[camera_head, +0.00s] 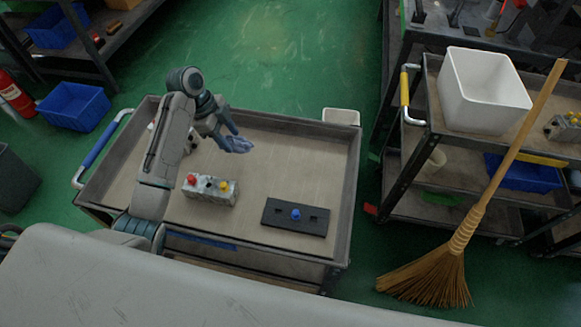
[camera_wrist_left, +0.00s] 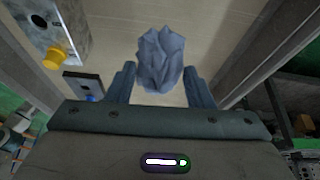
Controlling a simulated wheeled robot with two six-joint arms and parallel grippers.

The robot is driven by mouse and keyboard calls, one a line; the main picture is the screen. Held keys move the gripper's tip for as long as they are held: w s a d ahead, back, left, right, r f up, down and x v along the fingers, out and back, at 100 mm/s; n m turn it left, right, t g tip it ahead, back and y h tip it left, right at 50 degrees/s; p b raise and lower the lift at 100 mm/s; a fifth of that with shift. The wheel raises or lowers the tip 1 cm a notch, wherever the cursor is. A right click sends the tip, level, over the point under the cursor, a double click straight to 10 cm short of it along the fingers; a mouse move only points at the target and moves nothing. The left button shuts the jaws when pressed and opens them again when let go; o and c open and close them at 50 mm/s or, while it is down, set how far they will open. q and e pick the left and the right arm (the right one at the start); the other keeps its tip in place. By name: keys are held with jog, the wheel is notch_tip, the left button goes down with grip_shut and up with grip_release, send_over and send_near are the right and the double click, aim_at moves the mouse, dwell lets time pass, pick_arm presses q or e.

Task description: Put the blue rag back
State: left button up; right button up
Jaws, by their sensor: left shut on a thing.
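My left gripper (camera_head: 232,141) is over the far part of the cart's tray (camera_head: 290,150). It is shut on the blue rag (camera_head: 239,146), a crumpled grey-blue cloth. In the left wrist view the rag (camera_wrist_left: 161,60) stands up between the two fingers of my left gripper (camera_wrist_left: 158,85). I cannot tell whether the rag touches the tray floor. My right gripper is not in view.
A grey valve block (camera_head: 211,191) with red and yellow knobs stands in the tray near my left arm. A black plate (camera_head: 295,216) with a blue knob lies to its right. Another block is partly hidden behind my arm.

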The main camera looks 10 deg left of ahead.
aim_at(239, 137)
pick_arm(q)
jog(key=d, duration=0.1)
jog(key=d+f+p, duration=0.1)
jog(key=d, duration=0.1)
jog(key=shift+w, duration=0.2)
jog(key=d+p, duration=0.1)
jog(key=d, duration=0.3)
jog(key=d+p, duration=0.1)
jog(key=d, duration=0.3)
jog(key=w+d+f+p, duration=0.1)
jog(key=d, duration=0.3)
jog(key=shift+f, duration=0.1)
jog(key=shift+w+d, duration=0.1)
jog(key=shift+d, duration=0.25)
jog(key=shift+d+f, duration=0.15)
jog(key=shift+f, duration=0.05)
notch_tip(239, 137, down, 3)
jog(key=shift+f+p, duration=0.1)
jog(key=shift+p, duration=0.45)
jog(key=shift+f, duration=0.15)
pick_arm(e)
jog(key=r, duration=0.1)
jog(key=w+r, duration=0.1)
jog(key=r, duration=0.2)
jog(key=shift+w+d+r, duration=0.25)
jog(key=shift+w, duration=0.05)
pick_arm(q)
jog(key=o, duration=0.9)
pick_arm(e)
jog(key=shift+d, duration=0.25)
